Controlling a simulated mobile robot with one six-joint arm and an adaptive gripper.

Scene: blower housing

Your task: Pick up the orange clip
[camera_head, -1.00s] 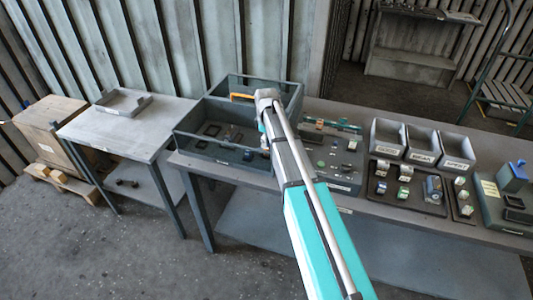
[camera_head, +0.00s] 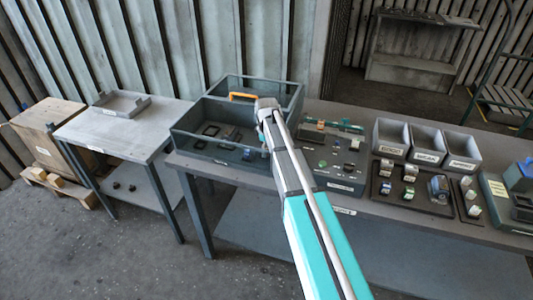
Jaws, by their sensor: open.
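A bright orange, bracket-shaped piece (camera_head: 242,96), which looks like the orange clip, shows at the divider of the grey bin (camera_head: 205,152) on the long bench. My gripper (camera_head: 266,104) is at the far end of my arm, over the right part of the bin, just right of the orange piece in the picture. It appears apart from the orange piece. It is open, and nothing shows in it. Its fingers are small and mostly hidden by the wrist. My arm hides part of the bin's right side.
Dark flat parts lie in the bin's front section. Right of it is a grey board (camera_head: 335,160) with small parts, one dull orange. Further right stand three labelled bins (camera_head: 426,157) and a dark tray (camera_head: 412,200). A side table (camera_head: 110,133) with a shallow tray is left.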

